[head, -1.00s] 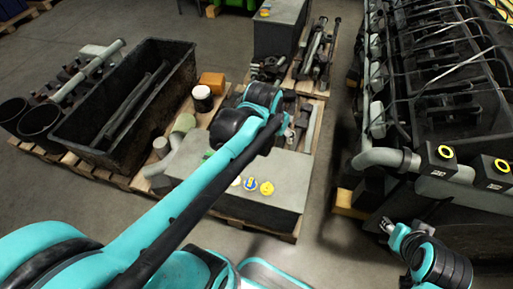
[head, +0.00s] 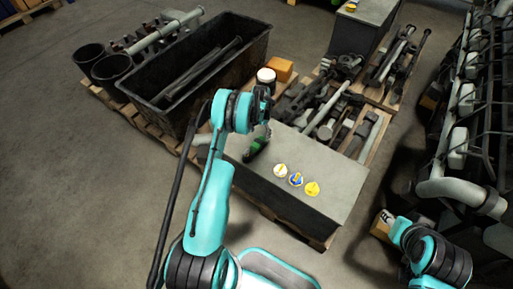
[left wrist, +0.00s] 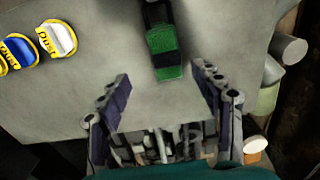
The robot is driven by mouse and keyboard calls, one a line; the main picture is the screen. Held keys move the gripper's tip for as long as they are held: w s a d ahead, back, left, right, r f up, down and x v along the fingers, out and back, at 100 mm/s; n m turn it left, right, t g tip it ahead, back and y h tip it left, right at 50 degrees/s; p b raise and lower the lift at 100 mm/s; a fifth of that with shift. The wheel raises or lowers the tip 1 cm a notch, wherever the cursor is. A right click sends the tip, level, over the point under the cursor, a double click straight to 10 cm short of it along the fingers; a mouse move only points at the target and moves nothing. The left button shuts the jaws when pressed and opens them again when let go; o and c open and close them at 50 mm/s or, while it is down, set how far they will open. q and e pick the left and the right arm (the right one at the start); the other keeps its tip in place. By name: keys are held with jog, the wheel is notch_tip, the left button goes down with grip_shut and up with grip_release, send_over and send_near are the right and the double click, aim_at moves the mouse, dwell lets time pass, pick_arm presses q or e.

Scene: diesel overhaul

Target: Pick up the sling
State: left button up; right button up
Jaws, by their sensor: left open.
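A green and black object that looks like the folded sling (head: 257,146) lies on top of the grey box (head: 300,175), near its left end. In the left wrist view the sling (left wrist: 164,52) lies ahead of and between the fingertips, its far end cut off by the top edge. My left gripper (left wrist: 161,76) is open and empty, its two fingers spread wider than the sling. In the head view my left gripper (head: 266,130) is small, right by the sling. My right arm shows at the lower right; its jaws are too small to read.
Three round badges, white (head: 280,170), blue (head: 295,179) and yellow (head: 312,188), lie on the box beside the sling. A black bin (head: 180,75) with long dark parts stands behind left. Metal parts lie on a pallet behind. An engine (head: 480,120) stands at right.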

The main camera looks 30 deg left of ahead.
aim_at(257, 143)
pick_arm(q)
jog(key=f, duration=0.2)
jog(key=f+b, duration=0.1)
jog(key=f, duration=0.1)
jog(key=shift+s+a+f, duration=0.2)
jog(key=shift+f, duration=0.05)
jog(key=f+b, duration=0.2)
jog(key=f, duration=0.1)
jog(key=f+b, duration=0.1)
jog(key=f, duration=0.1)
jog(key=shift+s+a, duration=0.35)
jog(key=shift+r, duration=0.15)
grip_shut()
jog(key=shift+r, duration=0.1)
